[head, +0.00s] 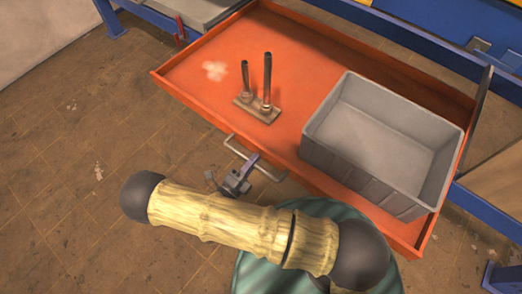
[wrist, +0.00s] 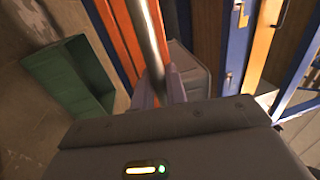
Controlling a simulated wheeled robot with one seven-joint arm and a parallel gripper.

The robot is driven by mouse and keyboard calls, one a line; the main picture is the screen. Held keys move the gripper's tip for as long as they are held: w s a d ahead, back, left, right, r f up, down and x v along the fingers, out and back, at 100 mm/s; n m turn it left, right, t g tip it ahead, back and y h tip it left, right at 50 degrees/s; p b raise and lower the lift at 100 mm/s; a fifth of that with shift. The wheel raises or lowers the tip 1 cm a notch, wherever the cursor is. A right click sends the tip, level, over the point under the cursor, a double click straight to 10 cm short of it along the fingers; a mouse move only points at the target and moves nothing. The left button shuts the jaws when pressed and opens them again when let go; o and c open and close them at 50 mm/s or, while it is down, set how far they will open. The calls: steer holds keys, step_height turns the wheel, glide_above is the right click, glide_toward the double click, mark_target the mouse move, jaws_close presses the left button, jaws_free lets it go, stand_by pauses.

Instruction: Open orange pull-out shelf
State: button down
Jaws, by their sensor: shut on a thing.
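The orange pull-out shelf (head: 310,50) stands pulled out from the blue frame in the head view, with its flat orange bed in plain sight. A metal bar handle (head: 232,146) sticks out from the middle of its front edge. My gripper (head: 250,163) is at this handle and shut on it. In the wrist view the handle bar (wrist: 150,35) runs down between the fingers of my gripper (wrist: 160,90). Orange parts of the shelf (wrist: 127,40) show behind the bar.
A grey open bin (head: 390,135) stands on the shelf's right part. A small metal block with two upright rods (head: 260,105) stands near its middle. A blue frame (head: 480,200) borders the right side. Tiled floor (head: 70,160) is free at the left.

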steer(key=shift+v, duration=0.85)
steer(key=c, duration=1.5)
jaws_free()
steer(key=shift+r, duration=0.1)
steer(key=v, duration=1.7)
steer(key=shift+s, duration=0.15)
steer(key=shift+a, duration=0.1)
